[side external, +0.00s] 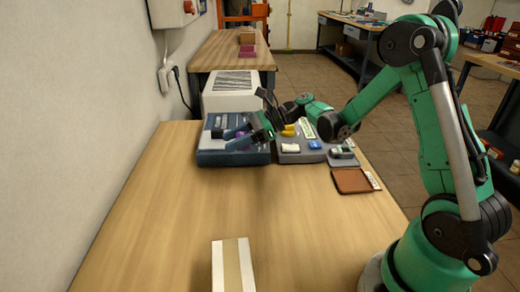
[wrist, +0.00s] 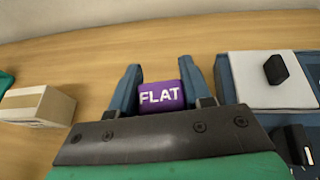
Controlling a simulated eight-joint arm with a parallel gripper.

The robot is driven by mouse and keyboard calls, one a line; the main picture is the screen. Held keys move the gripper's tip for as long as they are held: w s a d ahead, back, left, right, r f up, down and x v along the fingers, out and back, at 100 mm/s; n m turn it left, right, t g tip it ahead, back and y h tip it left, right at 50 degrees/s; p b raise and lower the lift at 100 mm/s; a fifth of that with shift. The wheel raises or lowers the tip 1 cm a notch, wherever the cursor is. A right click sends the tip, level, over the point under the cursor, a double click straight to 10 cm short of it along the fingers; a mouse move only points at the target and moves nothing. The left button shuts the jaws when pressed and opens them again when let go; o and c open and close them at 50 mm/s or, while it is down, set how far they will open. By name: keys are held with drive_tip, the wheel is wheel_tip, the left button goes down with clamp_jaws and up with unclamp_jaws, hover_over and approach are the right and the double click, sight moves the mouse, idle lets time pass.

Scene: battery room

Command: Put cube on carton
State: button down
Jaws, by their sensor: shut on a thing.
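A purple cube marked "FLAT" (wrist: 161,97) sits between the two blue fingers of my gripper (wrist: 162,90) in the wrist view. The gripper is shut on it. In the side view my gripper (side external: 240,139) is over the blue-grey case at the back of the table, and a bit of the purple cube (side external: 242,132) shows by its fingers. The cardboard carton with a pale band (side external: 232,265) stands at the near edge of the side view, well apart from the gripper. The carton also shows at the left of the wrist view (wrist: 38,104).
The blue-grey case (side external: 216,154) and a grey tray with small items (side external: 287,156) stand at the back of the table. A brown wallet-like item (side external: 352,181) lies at the right. The wooden table (side external: 190,215) is clear between the case and the carton. A wall borders the left.

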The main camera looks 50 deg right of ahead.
sight(238, 186)
wheel_tip(238, 186, down, 11)
drive_tip(key=shift+r, duration=0.1)
idle(0.4)
drive_tip(key=shift+f, duration=0.25)
drive_tip(key=shift+c, duration=1.9)
unclamp_jaws()
